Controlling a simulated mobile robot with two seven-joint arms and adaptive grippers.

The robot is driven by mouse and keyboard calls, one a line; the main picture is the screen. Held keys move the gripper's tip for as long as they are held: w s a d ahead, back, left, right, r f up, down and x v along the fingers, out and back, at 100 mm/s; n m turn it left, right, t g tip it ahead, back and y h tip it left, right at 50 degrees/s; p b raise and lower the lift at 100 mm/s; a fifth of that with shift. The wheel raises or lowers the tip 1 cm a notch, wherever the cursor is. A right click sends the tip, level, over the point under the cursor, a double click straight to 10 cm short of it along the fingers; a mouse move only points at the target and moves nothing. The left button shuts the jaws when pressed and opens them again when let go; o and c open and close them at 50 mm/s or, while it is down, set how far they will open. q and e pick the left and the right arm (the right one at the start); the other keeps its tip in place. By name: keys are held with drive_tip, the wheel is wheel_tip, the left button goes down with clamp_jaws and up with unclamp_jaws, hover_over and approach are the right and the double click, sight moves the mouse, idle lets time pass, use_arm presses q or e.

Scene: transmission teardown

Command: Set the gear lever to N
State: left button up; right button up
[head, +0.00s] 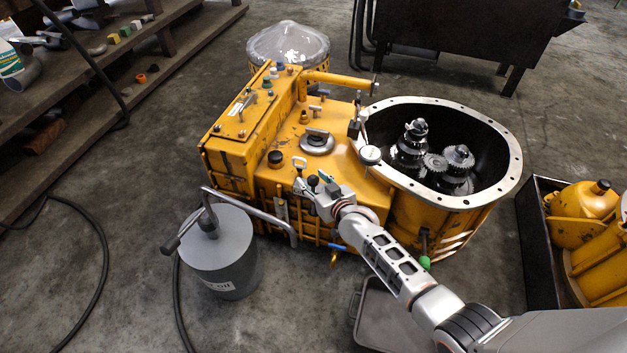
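The yellow transmission housing (335,140) stands on the floor in the middle of the head view. Small levers with dark knobs rise at its near side; which one is the gear lever I cannot tell for sure. Whether the fingers are closed around the knob is too small to tell. My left gripper is not in view.
A grey oil can (222,252) with a bent spout stands front left, close to the housing. The open round casing (509,150) with several gears is at right. A dark crate (535,255) with yellow parts is far right. A grey tray (385,318) lies below my arm.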

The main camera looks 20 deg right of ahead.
drive_tip(key=shift+s, duration=0.1)
drive_tip(key=v, duration=1.1)
drive_tip(key=shift+s+r, duration=0.2)
drive_tip(key=shift+s, duration=0.15)
